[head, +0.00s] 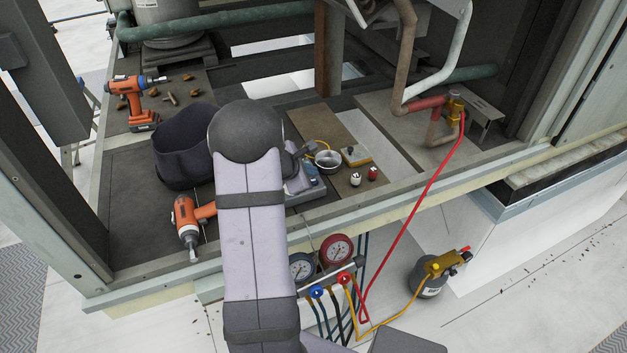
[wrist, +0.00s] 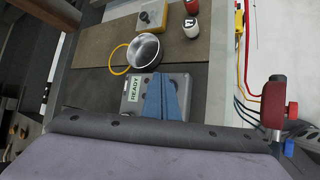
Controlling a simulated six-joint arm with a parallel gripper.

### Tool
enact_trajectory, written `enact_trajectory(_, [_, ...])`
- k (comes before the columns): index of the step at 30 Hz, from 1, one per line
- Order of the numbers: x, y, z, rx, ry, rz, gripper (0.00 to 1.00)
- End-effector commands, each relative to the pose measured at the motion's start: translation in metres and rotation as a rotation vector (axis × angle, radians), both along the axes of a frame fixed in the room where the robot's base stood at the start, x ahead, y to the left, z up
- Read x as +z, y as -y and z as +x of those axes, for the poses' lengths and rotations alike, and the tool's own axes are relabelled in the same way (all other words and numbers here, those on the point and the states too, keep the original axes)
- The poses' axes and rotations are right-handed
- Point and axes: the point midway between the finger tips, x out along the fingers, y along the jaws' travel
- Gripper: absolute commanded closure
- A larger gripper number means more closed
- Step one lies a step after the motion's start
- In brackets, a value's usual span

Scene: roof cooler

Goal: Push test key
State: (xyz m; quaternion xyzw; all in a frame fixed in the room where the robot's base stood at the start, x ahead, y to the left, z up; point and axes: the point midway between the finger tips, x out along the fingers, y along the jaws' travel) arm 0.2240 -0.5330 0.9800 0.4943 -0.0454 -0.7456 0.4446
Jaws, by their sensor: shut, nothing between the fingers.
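A grey control box (wrist: 131,107) with a lit label reading READY is in the wrist view. Dark round parts show on its face beside my fingers, but I cannot tell which is the test key. My gripper (wrist: 159,77) is shut and empty, its blue fingers reaching over the box face and covering its middle. I cannot tell whether the fingertips touch it. In the head view the box (head: 312,193) sits on the deck, partly hidden behind my arm. My gripper is mostly hidden there.
A metal cup (head: 328,161), a yellow-grey block (head: 356,156) and two small bottles (head: 372,174) stand beyond the box. A black bag (head: 183,148) and an orange drill (head: 190,222) lie left. Gauges (head: 335,250) and hoses hang at the front edge.

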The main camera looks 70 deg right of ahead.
Motion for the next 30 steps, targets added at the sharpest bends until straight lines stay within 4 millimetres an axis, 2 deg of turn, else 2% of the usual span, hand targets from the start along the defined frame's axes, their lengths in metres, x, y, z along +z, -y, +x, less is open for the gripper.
enact_trajectory(19, [-0.0002, 0.0, 0.0, 0.0, 0.0, 0.0, 1.0])
enact_trajectory(30, [-0.0084, 0.0, -0.0001, 0.0, 0.0, 0.0, 1.0])
